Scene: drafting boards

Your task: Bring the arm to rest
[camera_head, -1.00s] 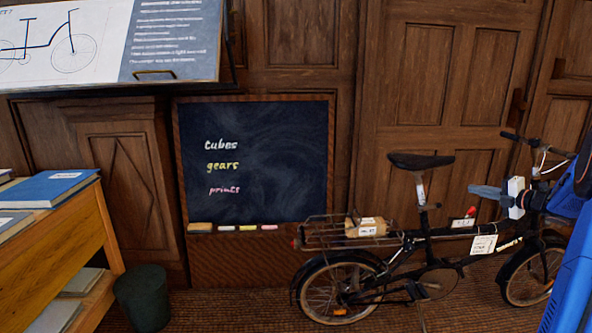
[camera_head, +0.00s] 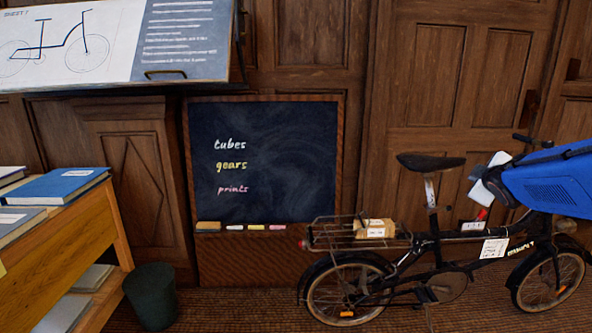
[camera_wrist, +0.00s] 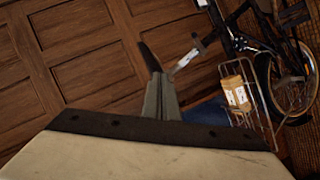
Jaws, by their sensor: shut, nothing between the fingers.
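My gripper (camera_wrist: 158,80) shows in the wrist view with its grey fingers shut together and nothing between them. In the head view my blue arm (camera_head: 553,182) reaches in from the right edge, above the bicycle's front part. The pale wrist end (camera_head: 490,178) of the arm is beside the saddle, to its right; the fingers are not clear there. In the wrist view the dark saddle (camera_wrist: 149,58) lies just beyond the fingertips in the picture. I cannot tell how large the gap is.
A black bicycle (camera_head: 437,262) with a parcel (camera_head: 374,228) on its rack stands before wood panelling. A chalkboard (camera_head: 265,165) stands left of it. A bin (camera_head: 152,297), a bookshelf (camera_head: 112,235) and a drafting board (camera_head: 190,75) are at the left.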

